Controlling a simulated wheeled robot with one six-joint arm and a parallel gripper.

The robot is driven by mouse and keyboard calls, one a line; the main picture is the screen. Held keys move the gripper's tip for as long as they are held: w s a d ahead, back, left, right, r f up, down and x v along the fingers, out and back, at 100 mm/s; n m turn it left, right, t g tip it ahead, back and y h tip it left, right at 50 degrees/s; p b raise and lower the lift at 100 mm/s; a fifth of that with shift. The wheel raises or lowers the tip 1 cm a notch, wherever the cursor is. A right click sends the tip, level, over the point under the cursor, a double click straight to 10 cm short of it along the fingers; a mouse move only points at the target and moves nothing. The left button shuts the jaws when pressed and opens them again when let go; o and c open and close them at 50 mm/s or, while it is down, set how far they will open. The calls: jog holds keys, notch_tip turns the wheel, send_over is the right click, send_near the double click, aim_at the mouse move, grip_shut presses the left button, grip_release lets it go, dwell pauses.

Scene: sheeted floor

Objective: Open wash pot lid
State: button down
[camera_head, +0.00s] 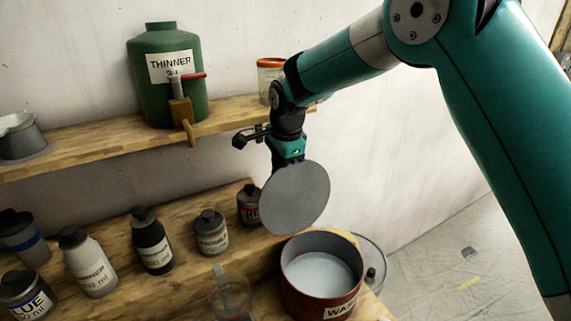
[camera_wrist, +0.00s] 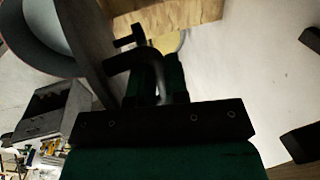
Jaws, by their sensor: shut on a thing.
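The wash pot (camera_head: 318,304) is a dark red pot with a label starting "WA" at the front right of the bench. It stands uncovered, with pale grey content visible inside. My gripper (camera_head: 288,161) is shut on a round grey lid (camera_head: 295,200) and holds it tilted nearly upright, above and left of the pot, apart from it. The lid hides the fingertips in the head view. In the wrist view, the dark lid handle (camera_wrist: 150,62) sits between my fingers, the lid (camera_wrist: 93,50) shows edge-on, and the pot (camera_wrist: 62,70) shows at the upper left.
A small dark bottle (camera_head: 248,205) stands close left of the lid. Several bottles line the bench further left, with a clear cup (camera_head: 231,293) before the pot. A clear round lid (camera_head: 372,262) is right of the pot. A shelf (camera_head: 90,140) holds a green thinner jug (camera_head: 165,95).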

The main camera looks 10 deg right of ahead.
jog(key=shift+w+a, duration=0.1)
jog(key=shift+a, duration=0.25)
jog(key=c, duration=1.1)
grip_release()
jog(key=shift+f, duration=0.1)
jog(key=s+r+b, duration=0.1)
jog(key=r, duration=0.5)
jog(key=s+d+r+b, duration=0.1)
jog(key=r, duration=0.4)
jog(key=s+r+b, duration=0.1)
jog(key=r+b, duration=0.1)
jog(key=r, duration=0.4)
jog(key=shift+d+r, duration=0.3)
jog(key=s+d+f+n+y+b, duration=0.1)
jog(key=s+f+n, duration=0.4)
jog(key=s, duration=0.5)
jog(key=s+d+f+n+g+y+b, duration=0.1)
jog(key=s+f+n, duration=0.4)
jog(key=s+n, duration=0.4)
jog(key=s+d+f+n+g+y+b, duration=0.1)
jog(key=s+f+n, duration=0.3)
jog(key=s, duration=0.9)
jog(key=shift+s+f+n+y, duration=0.1)
jog(key=shift+f+n+y, duration=0.1)
jog(key=shift+n, duration=0.7)
jog(key=shift+s+f+n+y, duration=0.1)
jog(key=shift+f+n, duration=0.1)
jog(key=shift+n, duration=0.7)
